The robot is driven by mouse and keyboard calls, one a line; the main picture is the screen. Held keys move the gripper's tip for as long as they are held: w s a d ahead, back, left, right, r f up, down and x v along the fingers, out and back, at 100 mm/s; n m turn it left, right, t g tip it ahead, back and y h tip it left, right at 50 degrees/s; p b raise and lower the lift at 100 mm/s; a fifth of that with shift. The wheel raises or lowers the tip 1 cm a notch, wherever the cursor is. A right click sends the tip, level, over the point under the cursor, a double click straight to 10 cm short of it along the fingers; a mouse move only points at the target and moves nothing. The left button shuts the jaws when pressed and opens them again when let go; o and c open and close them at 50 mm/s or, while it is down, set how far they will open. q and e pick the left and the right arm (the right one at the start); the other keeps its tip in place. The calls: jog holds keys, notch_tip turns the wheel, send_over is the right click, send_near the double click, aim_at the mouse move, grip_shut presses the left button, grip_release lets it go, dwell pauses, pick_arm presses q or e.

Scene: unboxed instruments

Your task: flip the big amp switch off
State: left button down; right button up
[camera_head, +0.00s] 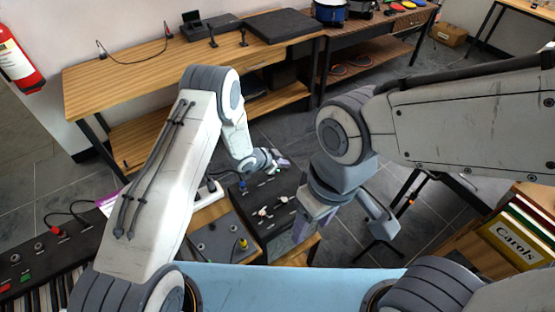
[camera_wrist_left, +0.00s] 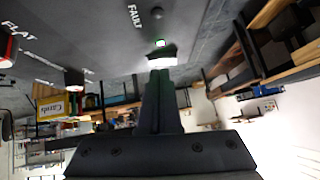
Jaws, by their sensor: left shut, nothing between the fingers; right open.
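A dark amp-like box (camera_head: 262,225) with small pale levers (camera_head: 265,211) on its top lies at the middle of the head view. My left gripper (camera_head: 283,163) is shut and empty at the box's far end. In the left wrist view its dark fingers (camera_wrist_left: 160,85) point at a grey panel (camera_wrist_left: 90,30) marked FAULT and FLAT. My right gripper (camera_head: 340,218) is open and empty, right of the box.
A smaller grey box (camera_head: 218,243) with coloured plugs lies left of the dark box. A keyboard (camera_head: 45,265) is at lower left, and a crate of books (camera_head: 525,230) at right. A wooden bench (camera_head: 140,85) stands behind. Floor shows between them.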

pick_arm(q)
jog(key=r+p, duration=0.1)
jog(key=r, duration=0.1)
jog(key=r+p, duration=0.1)
jog(key=r, duration=0.1)
jog(key=shift+s+d, duration=0.15)
jog(key=shift+d, duration=0.05)
jog(key=shift+s+a+r+b, duration=0.25)
jog(key=shift+s+a+b, duration=0.25)
jog(key=shift+a+b, duration=0.1)
jog(key=b+v, duration=0.1)
jog(key=v, duration=0.7)
jog(key=shift+b, duration=0.3)
jog(key=shift+r, duration=0.1)
